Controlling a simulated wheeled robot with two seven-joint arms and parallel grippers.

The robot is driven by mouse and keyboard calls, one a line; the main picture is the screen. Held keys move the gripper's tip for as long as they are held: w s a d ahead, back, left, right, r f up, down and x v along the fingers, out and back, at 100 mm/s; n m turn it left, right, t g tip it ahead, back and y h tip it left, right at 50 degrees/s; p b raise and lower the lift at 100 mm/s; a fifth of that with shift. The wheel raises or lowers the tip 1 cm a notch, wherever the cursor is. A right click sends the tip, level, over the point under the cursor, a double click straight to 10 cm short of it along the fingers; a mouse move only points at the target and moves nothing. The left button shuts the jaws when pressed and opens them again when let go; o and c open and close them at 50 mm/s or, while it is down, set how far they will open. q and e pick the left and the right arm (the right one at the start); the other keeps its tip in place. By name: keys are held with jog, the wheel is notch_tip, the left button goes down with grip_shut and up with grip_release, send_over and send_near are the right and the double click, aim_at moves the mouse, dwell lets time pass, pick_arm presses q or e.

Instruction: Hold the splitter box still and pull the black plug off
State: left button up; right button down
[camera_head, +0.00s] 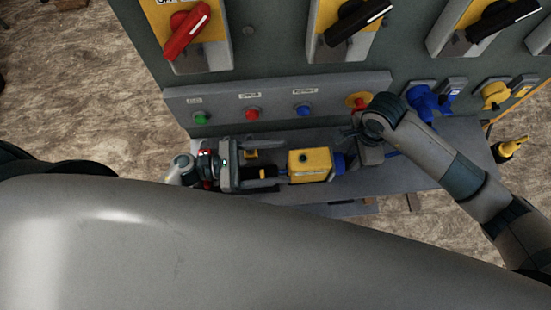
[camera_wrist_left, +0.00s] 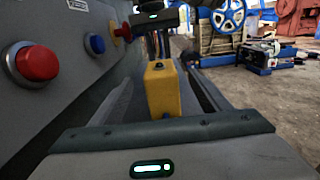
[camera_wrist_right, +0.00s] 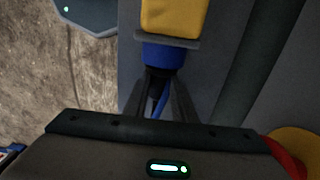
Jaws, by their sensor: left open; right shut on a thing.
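The yellow splitter box (camera_head: 310,165) lies on the ledge below the panel, with a small black knob on top; it also shows in the left wrist view (camera_wrist_left: 162,92). A blue connector (camera_wrist_right: 163,56) sits on its right end. Behind it is a narrow black part (camera_wrist_right: 155,85) with a blue cable. My right gripper (camera_head: 366,150) is shut on this black part. My left gripper (camera_head: 266,165) is open, left of the box, its fingers pointing toward it. A dark piece with some yellow (camera_head: 265,174) shows near the left fingers; its shape is unclear.
The grey panel stands behind, with a green button (camera_head: 201,118), a red button (camera_head: 252,113) and a blue button (camera_head: 304,110) close above the ledge. Blue sockets (camera_head: 424,100) and yellow sockets (camera_head: 495,94) are at the right. Open floor lies left.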

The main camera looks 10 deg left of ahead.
aim_at(331, 157)
pick_arm(q)
jog(key=x, duration=1.2)
jog(key=c, duration=1.6)
pick_arm(e)
jog(key=shift+w+d, duration=0.15)
jog(key=shift+d, duration=0.25)
jog(key=shift+w+d, duration=0.2)
jog(key=shift+d, duration=0.35)
jog(key=shift+w+d, duration=0.2)
jog(key=shift+d, duration=0.3)
jog(key=shift+d, duration=0.1)
pick_arm(q)
jog(key=o, duration=1.6)
